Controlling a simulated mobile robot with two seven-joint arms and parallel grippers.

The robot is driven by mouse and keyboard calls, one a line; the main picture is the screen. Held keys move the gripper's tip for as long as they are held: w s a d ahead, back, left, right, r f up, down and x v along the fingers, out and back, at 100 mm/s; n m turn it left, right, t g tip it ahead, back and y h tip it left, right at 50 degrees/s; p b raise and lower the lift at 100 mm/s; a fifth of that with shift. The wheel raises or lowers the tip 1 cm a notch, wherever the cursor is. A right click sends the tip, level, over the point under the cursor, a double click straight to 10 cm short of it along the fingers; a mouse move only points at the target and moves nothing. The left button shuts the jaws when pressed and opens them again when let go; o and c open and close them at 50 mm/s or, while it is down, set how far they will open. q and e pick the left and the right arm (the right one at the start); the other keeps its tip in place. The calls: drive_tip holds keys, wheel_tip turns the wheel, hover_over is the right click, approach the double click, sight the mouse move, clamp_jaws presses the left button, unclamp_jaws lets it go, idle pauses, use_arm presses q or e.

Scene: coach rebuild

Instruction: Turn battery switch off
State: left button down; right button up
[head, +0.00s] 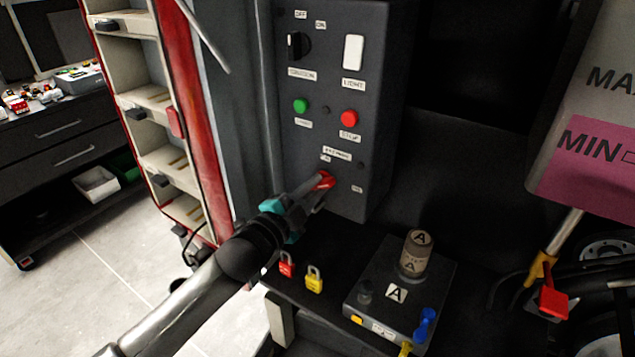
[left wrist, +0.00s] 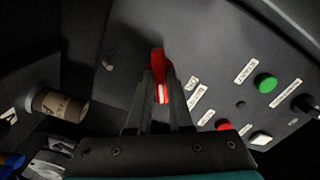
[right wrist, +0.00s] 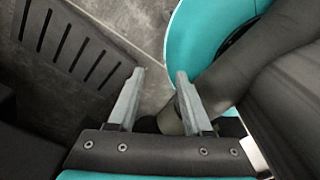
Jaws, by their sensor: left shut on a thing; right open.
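The dark control panel (head: 335,110) stands upright in the middle of the head view. The red battery switch handle (head: 326,180) sits low on it, beside small white labels. My left gripper (head: 317,192) reaches it from the lower left and is shut on the handle. In the left wrist view the red handle (left wrist: 158,75) stands between the fingertips (left wrist: 158,92). The fingers hide part of the handle, and I cannot read which position it points to. My right gripper (right wrist: 155,85) is open and empty, seen only in the right wrist view.
Above the switch are a green button (head: 301,105), a red button (head: 349,117), a dark knob (head: 299,46) and a white light switch (head: 353,51). Below are a red padlock (head: 287,265), a yellow padlock (head: 314,280) and a battery (head: 385,310) with a cylinder (head: 415,255) on top.

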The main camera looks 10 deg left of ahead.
use_arm(q)
drive_tip(key=shift+r+m, duration=0.1)
drive_tip(key=shift+m, duration=1)
drive_tip(key=m, duration=0.3)
drive_tip(key=shift+m+p, duration=0.4)
drive_tip(key=c, duration=0.6)
unclamp_jaws()
drive_tip(key=shift+c, duration=0.2)
